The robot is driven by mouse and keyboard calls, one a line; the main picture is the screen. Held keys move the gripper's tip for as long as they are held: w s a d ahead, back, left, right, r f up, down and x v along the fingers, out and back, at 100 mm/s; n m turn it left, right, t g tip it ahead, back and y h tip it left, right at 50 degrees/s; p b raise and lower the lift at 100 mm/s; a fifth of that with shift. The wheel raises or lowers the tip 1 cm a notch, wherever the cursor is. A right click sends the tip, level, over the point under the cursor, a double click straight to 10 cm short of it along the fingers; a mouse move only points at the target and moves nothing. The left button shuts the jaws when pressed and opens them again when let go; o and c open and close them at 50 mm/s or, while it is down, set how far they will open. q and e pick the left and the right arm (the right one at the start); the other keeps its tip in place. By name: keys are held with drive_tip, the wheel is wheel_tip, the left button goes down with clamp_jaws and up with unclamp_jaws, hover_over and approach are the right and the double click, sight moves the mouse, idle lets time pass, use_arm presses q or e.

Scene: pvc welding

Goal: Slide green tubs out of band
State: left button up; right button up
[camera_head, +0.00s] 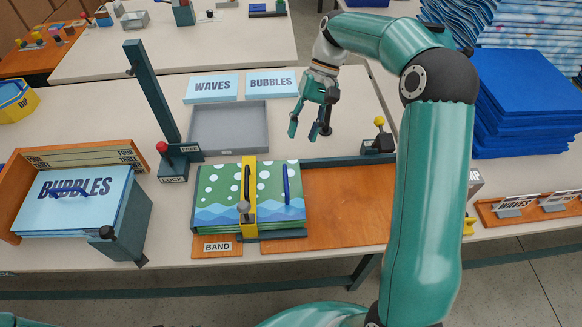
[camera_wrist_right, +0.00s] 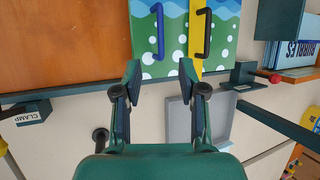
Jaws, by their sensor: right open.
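No separate tubs show; the green thing is a flat stack of sheets (camera_head: 272,187) with white dots and blue waves, lying on the wooden board over the BAND label. A yellow band (camera_head: 250,212) crosses its middle and carries a black handle. A blue handle (camera_head: 287,184) stands on the sheet right of the band. In the right wrist view the stack (camera_wrist_right: 170,50), band (camera_wrist_right: 196,68) and blue handle (camera_wrist_right: 160,32) lie beyond the fingers. My right gripper (camera_head: 308,132) is open and empty, above the table behind the stack, also seen in the wrist view (camera_wrist_right: 160,72). My left gripper is out of view.
Bare wooden board (camera_head: 350,205) lies right of the stack. A grey tray (camera_head: 230,126) is behind it. A LOCK/FREE lever with a red knob (camera_head: 162,147) and a tall post stand left. A CLAMP block (camera_head: 378,143) stands right. A BUBBLES stack (camera_head: 70,205) sits far left.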

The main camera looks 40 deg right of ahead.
sight(287, 179)
drive_tip(key=x, duration=1.4)
drive_tip(key=shift+a+f, duration=0.2)
drive_tip(key=shift+c, duration=0.3)
clamp_jaws()
